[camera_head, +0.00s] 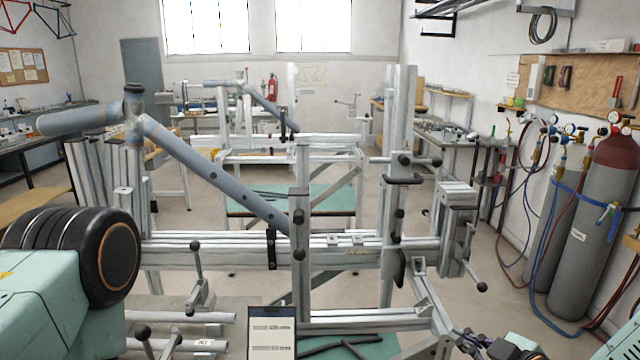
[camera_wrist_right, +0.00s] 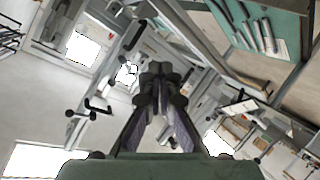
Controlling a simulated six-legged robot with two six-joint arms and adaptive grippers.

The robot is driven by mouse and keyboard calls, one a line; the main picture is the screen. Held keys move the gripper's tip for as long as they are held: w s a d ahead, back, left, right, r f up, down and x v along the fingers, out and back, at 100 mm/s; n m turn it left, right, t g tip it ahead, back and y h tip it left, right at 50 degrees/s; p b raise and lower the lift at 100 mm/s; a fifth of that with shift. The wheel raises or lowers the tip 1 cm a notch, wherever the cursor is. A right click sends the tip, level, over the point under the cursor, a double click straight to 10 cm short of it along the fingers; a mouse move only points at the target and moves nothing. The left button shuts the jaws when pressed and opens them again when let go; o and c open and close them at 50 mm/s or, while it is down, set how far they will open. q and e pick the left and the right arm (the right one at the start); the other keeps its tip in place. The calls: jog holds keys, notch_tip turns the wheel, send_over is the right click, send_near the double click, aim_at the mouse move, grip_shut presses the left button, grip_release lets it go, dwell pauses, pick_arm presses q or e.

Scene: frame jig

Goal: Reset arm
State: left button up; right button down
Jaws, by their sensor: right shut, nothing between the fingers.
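My right gripper (camera_wrist_right: 160,75) points away from the camera in the right wrist view, its dark fingers together at the tips and nothing between them. In the head view only part of it (camera_head: 472,342) shows at the bottom right edge, below the jig and apart from the tubes. The frame jig (camera_head: 340,250) of pale metal beams and black-knobbed clamps fills the middle. It holds a grey-blue frame tube (camera_head: 205,172) that slopes down to the right from a short upright tube (camera_head: 134,115). My left gripper is out of the picture.
A second jig (camera_head: 290,141) stands behind. Gas cylinders (camera_head: 580,245) with hoses stand at the right wall. A card (camera_head: 272,330) stands at the front. A teal surface (camera_wrist_right: 275,30) with several tubes lies at the top of the wrist view. Floor between jig and cylinders is clear.

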jog(key=s+a+f+m+g+h+b, duration=0.1)
jog(key=s+f+m+g+b, duration=0.4)
jog(key=s+f, duration=1.1)
jog(key=s+a+f+m+g+h+b, duration=0.1)
jog(key=s+f+m+g+h+b, duration=0.2)
jog(key=s+f, duration=1.3)
jog(key=s+m+g+b, duration=0.1)
jog(key=m+g+b, duration=0.2)
jog(key=g, duration=0.1)
jog(key=shift+a+f+g+b, duration=0.2)
jog(key=shift+f+g+b, duration=0.15)
jog(key=shift+g, duration=0.05)
jog(key=shift+s, duration=0.1)
